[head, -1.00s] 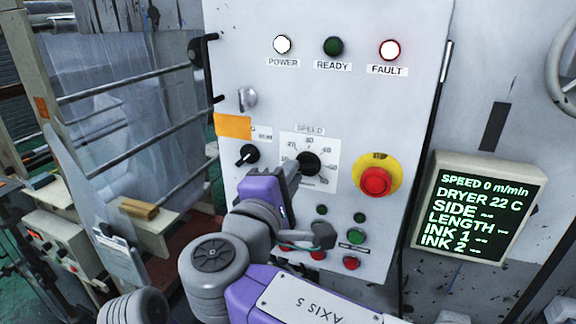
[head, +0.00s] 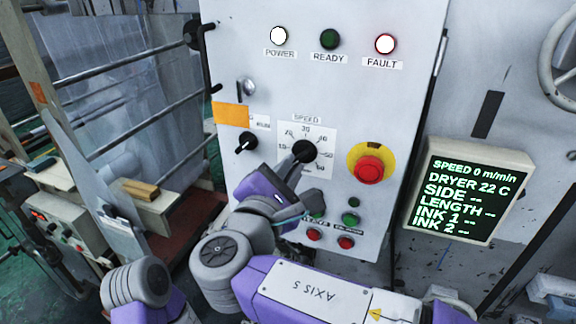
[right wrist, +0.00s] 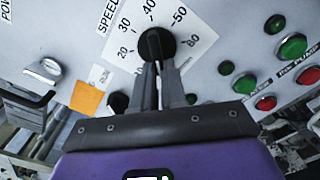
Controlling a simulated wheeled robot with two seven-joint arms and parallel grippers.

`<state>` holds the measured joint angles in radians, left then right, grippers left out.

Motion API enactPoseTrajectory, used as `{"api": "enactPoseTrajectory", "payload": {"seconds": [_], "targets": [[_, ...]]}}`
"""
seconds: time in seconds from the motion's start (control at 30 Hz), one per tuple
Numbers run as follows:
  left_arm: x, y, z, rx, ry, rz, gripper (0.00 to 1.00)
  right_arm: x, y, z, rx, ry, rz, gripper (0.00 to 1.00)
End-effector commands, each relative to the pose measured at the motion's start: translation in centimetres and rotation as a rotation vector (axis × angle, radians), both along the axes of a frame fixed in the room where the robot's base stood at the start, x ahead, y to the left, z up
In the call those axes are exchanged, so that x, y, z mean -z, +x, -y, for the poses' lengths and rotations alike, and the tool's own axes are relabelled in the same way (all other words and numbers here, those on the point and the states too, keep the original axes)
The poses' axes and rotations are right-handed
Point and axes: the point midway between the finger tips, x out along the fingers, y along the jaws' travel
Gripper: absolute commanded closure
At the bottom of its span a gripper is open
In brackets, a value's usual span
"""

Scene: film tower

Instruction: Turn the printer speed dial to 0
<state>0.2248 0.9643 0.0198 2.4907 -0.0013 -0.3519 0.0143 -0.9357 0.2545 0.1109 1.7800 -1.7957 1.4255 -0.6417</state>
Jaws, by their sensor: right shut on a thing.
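The printer speed dial (head: 304,151) is a round black knob on a white scale plate marked SPEED, on the grey control panel (head: 330,95). It also shows in the right wrist view (right wrist: 157,42), with numbers around it. My right gripper (head: 295,162) reaches it from the lower left, and its two grey fingers (right wrist: 155,62) are shut on the knob. The fingers cover part of the knob and the lower scale, so I cannot read exactly where the pointer stands. The screen (head: 470,195) reads SPEED 0 m/min. My left gripper is not in view.
A smaller black knob (head: 246,142) sits left of the dial. A red emergency button (head: 369,169) on yellow is to the right. Green and red buttons (head: 351,219) lie below, close to my right wrist.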

Motion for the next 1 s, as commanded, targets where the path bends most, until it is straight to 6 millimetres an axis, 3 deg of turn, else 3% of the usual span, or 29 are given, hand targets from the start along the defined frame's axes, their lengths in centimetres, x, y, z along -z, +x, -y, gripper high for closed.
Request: {"api": "enactPoseTrajectory", "payload": {"seconds": [0.37,0.4,0.57,0.87,1.0], "targets": [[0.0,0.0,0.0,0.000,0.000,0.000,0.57,0.0,0.0,0.0,0.001,-0.007,-0.003,1.00],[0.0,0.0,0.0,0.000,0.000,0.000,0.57,0.0,0.0,0.0,0.001,-0.007,-0.003,0.87],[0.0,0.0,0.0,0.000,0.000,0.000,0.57,0.0,0.0,0.0,0.001,-0.006,-0.003,0.63],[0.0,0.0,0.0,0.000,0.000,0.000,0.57,0.0,-0.2,-0.1,-0.001,-0.005,-0.001,0.63],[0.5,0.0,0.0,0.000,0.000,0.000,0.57,0.1,-1.6,-0.6,-0.004,-0.004,-0.001,0.63]]}}
